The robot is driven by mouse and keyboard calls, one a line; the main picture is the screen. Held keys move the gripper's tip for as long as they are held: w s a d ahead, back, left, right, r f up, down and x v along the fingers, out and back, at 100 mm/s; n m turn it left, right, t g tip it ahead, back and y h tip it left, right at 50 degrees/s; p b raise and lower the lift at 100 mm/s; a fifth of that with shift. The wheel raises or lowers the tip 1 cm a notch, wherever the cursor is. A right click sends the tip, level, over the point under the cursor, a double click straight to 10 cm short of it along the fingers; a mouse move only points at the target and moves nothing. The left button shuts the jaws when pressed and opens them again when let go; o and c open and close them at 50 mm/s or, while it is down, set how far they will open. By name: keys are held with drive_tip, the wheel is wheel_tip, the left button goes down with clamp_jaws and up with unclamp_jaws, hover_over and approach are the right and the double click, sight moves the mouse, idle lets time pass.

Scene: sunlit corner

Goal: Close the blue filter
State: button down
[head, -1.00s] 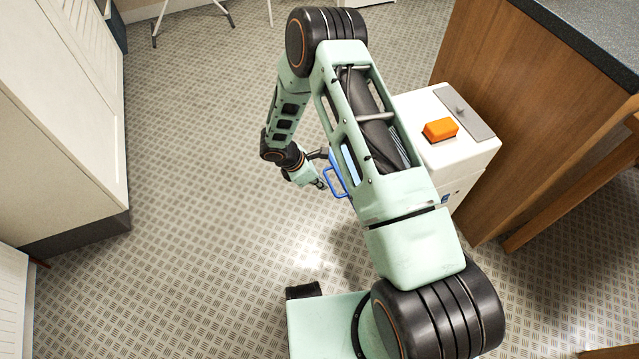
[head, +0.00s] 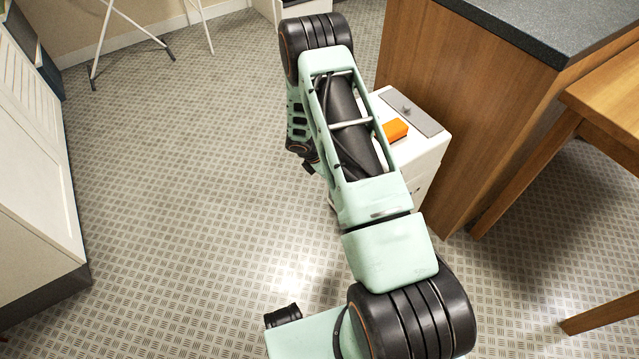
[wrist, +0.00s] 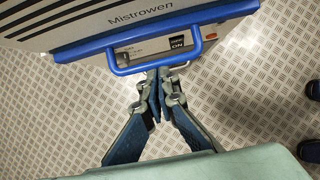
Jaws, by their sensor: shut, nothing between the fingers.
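The blue filter (wrist: 70,50) shows in the wrist view as a blue-edged panel with a blue loop handle (wrist: 153,70), in front of a body marked "Mistrowen". My gripper (wrist: 158,73) is shut and empty, with its fingertips at the middle of the handle's outer bar. I cannot tell whether they touch it. In the head view the white machine (head: 425,160) stands behind my arm, which hides the filter, its handle and my fingertips.
An orange block (head: 395,130) and a grey plate (head: 411,113) are on top of the machine. A wooden counter (head: 480,100) stands close on its right, with a wooden table (head: 606,100) further right. A white cabinet (head: 35,180) is at the left. The patterned floor (head: 190,170) between is clear.

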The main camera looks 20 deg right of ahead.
drive_tip(key=shift+w+d, duration=0.25)
drive_tip(key=shift+d, duration=0.6)
drive_tip(key=shift+d+r, duration=0.1)
drive_tip(key=shift+d, duration=0.05)
drive_tip(key=s+a+r+p, duration=0.2)
drive_tip(key=a+r, duration=0.6)
drive_tip(key=a, duration=0.1)
drive_tip(key=shift+s, duration=0.2)
drive_tip(key=shift+d, duration=0.1)
